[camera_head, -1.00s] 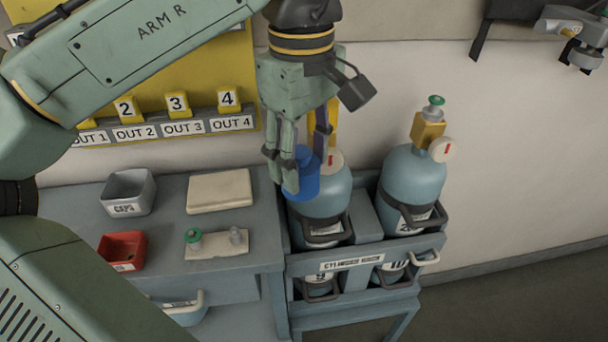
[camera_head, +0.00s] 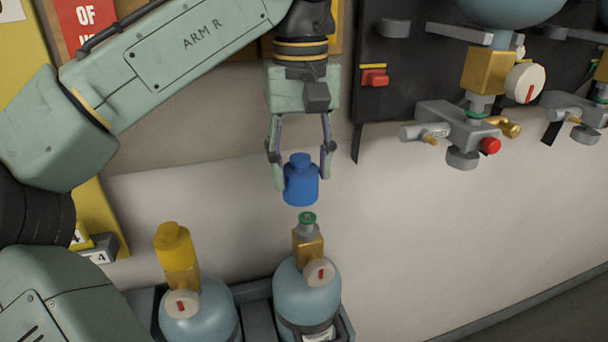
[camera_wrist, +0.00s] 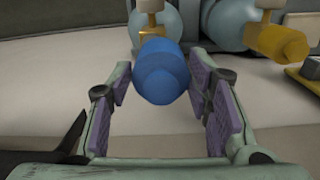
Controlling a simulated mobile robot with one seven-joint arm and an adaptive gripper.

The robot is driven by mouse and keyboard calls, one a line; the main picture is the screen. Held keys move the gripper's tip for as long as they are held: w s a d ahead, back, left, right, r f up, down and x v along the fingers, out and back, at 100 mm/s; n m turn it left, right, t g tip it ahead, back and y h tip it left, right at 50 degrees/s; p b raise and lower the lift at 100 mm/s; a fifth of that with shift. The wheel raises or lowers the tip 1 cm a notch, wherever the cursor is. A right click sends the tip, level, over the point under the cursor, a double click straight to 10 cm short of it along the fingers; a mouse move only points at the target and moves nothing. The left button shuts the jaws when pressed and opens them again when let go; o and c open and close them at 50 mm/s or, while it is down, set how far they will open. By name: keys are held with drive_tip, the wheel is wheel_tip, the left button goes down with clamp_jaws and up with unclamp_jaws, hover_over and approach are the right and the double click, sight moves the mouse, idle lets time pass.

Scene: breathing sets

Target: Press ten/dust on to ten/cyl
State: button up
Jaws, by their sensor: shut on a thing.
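My gripper (camera_head: 300,180) is shut on a blue cap (camera_head: 301,182), the dust cap. The cap hangs upright below the palm, between the fingertips. In the head view it appears just above the green-ringed outlet (camera_head: 307,218) of the right cylinder (camera_head: 307,290), with a small gap. That cylinder is pale blue with a brass valve and a white knob with a red mark. Its number is not readable now. In the wrist view the blue cap (camera_wrist: 162,72) sits between the purple finger pads and hides part of the scene behind it.
The left cylinder (camera_head: 200,315) beside it wears a yellow cap (camera_head: 175,248). Both stand in a grey rack (camera_head: 258,318). A dark wall panel (camera_head: 390,80) with grey clamp fittings and a hanging cylinder is at the upper right. The white wall to the right is clear.

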sight(309, 217)
drive_tip(key=shift+w+d+r, duration=0.35)
drive_tip(key=shift+w+d, duration=0.15)
drive_tip(key=shift+d, duration=0.05)
drive_tip(key=shift+s, duration=0.1)
drive_tip(key=shift+f+m, duration=0.15)
drive_tip(key=shift+m, duration=0.15)
drive_tip(key=shift+f+b, duration=2.15)
drive_tip(key=shift+f, duration=2.2)
drive_tip(key=o, duration=0.9)
